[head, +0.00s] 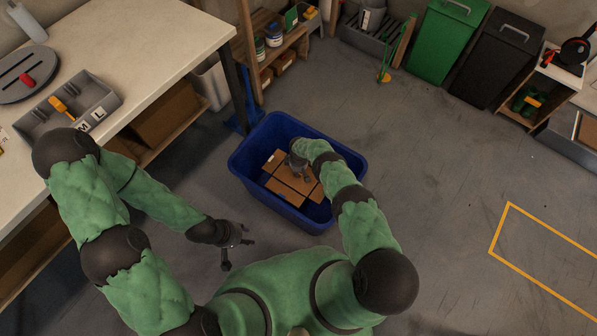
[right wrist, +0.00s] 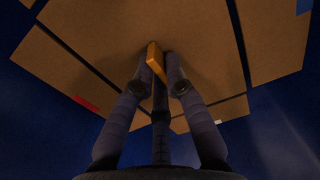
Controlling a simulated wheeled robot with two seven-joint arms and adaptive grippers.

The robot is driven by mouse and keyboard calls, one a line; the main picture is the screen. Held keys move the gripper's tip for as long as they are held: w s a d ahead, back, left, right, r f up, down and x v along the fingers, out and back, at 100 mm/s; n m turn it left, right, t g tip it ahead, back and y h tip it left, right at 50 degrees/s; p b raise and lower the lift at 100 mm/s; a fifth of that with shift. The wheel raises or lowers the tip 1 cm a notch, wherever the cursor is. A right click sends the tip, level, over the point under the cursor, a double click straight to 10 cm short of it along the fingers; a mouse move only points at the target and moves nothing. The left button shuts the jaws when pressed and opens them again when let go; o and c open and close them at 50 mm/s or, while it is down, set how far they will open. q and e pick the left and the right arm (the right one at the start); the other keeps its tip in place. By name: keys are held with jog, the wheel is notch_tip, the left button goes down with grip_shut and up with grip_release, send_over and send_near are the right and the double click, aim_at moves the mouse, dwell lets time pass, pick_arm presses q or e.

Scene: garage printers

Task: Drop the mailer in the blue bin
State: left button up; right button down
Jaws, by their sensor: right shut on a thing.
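The blue bin (head: 262,199) stands on the floor in the middle of the head view. My right gripper (head: 298,172) reaches down into it, above brown cardboard pieces. In the right wrist view its fingers (right wrist: 160,75) are closed on a thin orange-tan thing, which I take for the mailer (right wrist: 154,60). Only a narrow edge of it shows; the fingers hide part, and I cannot tell whether it touches the cardboard. In the head view I cannot make it out under the hand. My left gripper (head: 237,250) is open and empty, left of the bin.
Flat cardboard pieces (head: 285,191) lie in the bin. A workbench (head: 150,50) with a grey tray (head: 100,97) is at the left, a wooden shelf (head: 270,55) behind. Green (head: 447,40) and black (head: 497,58) bins stand at the back right. The floor on the right is clear.

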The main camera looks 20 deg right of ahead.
jog(key=c, duration=1.2)
grip_release()
jog(key=shift+r, duration=0.15)
notch_tip(320, 180, up, 12)
